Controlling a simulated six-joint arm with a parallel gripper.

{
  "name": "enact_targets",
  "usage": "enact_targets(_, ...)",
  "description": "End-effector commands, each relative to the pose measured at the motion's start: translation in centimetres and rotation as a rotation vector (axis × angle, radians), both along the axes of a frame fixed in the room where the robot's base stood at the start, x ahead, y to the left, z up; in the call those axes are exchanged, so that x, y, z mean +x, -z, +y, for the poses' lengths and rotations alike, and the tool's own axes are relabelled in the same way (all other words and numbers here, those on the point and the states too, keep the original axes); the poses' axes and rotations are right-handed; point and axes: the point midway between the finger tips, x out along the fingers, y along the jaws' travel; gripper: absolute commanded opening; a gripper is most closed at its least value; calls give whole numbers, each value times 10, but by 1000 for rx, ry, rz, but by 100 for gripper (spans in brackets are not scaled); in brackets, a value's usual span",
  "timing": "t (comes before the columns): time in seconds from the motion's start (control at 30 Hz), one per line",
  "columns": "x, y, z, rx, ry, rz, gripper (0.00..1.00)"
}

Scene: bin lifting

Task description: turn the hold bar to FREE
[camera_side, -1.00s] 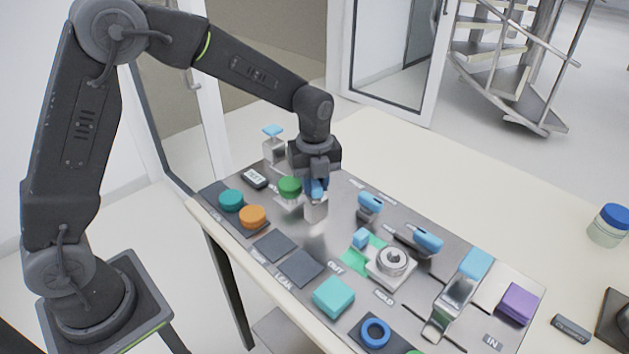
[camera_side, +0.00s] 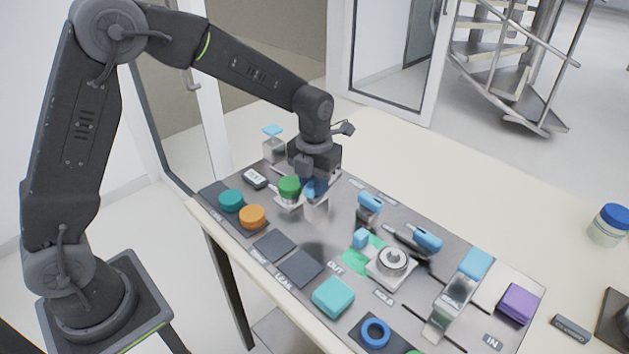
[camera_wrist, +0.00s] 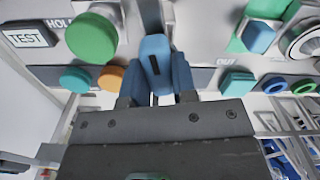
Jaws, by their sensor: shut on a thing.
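The hold bar has a blue grip, seen in the side view (camera_side: 312,189) and in the wrist view (camera_wrist: 155,60), on a pale metal block beside a round green knob (camera_side: 289,188). My gripper (camera_side: 313,184) points down over it. In the wrist view my gripper (camera_wrist: 156,88) has its fingers on both sides of the blue grip, shut on it. The fingers hide part of the bar in the side view. A HOLD label (camera_wrist: 59,22) lies left of the green knob in the wrist view. I cannot read a FREE mark.
A TEST display (camera_side: 254,178), a teal knob (camera_side: 231,201) and an orange knob (camera_side: 253,217) are near the panel's left end. Blue levers (camera_side: 370,203), a grey dial (camera_side: 393,261) and a tall blue-topped lever (camera_side: 474,264) stand to the right. A jar (camera_side: 609,226) is farther right.

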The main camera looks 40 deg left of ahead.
Motion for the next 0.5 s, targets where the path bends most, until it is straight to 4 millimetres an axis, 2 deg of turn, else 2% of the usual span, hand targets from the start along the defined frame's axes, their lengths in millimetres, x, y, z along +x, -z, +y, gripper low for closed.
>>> enact_targets(0.5,-1,0,-1,-1,100,4,0)
